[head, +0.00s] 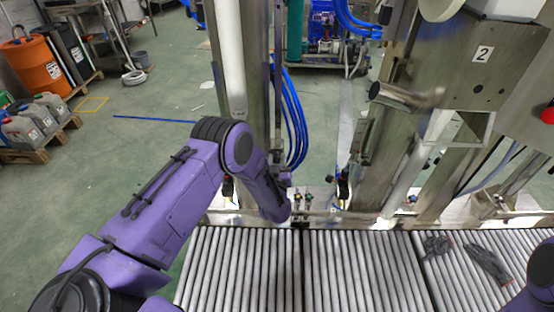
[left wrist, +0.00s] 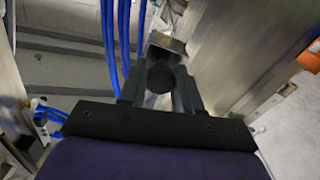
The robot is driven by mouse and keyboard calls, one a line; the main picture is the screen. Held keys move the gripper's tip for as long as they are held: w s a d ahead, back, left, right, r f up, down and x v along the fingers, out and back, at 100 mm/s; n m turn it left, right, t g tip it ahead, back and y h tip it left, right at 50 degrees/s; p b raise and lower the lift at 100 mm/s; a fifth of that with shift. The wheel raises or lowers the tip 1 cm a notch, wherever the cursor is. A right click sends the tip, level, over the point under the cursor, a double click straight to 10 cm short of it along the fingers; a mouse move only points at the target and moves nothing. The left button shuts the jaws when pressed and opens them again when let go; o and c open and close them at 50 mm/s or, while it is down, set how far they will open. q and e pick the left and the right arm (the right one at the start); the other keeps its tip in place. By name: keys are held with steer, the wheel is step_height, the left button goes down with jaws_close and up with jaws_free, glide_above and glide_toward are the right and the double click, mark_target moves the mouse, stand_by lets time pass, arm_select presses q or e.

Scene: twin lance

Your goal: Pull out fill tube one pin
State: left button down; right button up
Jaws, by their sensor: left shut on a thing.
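In the left wrist view, my left gripper (left wrist: 158,88) has its two dark fingers on either side of a dark round knob (left wrist: 160,77), which I take to be the fill tube one pin. The fingers are shut on it. A metal bracket (left wrist: 166,43) shows just behind the knob. In the head view, my left arm reaches down to the foot of the left steel column (head: 258,70); its wrist hides the fingers and the pin there. My right gripper is out of view; only part of my right arm shows at the lower right edge.
A roller conveyor (head: 245,265) runs along the front, with dark gloves (head: 485,262) on its right part. Blue hoses (head: 291,120) hang beside the left column. A steel housing marked 2 (head: 455,75) stands at the right.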

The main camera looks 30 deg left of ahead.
arm_select(q)
steer(key=shift+v, duration=0.9)
steer(key=shift+f, duration=0.1)
steer(key=c, duration=0.8)
jaws_free()
steer(key=shift+s+d, duration=0.1)
steer(key=b+v, duration=0.1)
steer(key=v, duration=0.9)
steer(key=shift+s+b, duration=0.2)
steer(key=shift+b, duration=0.1)
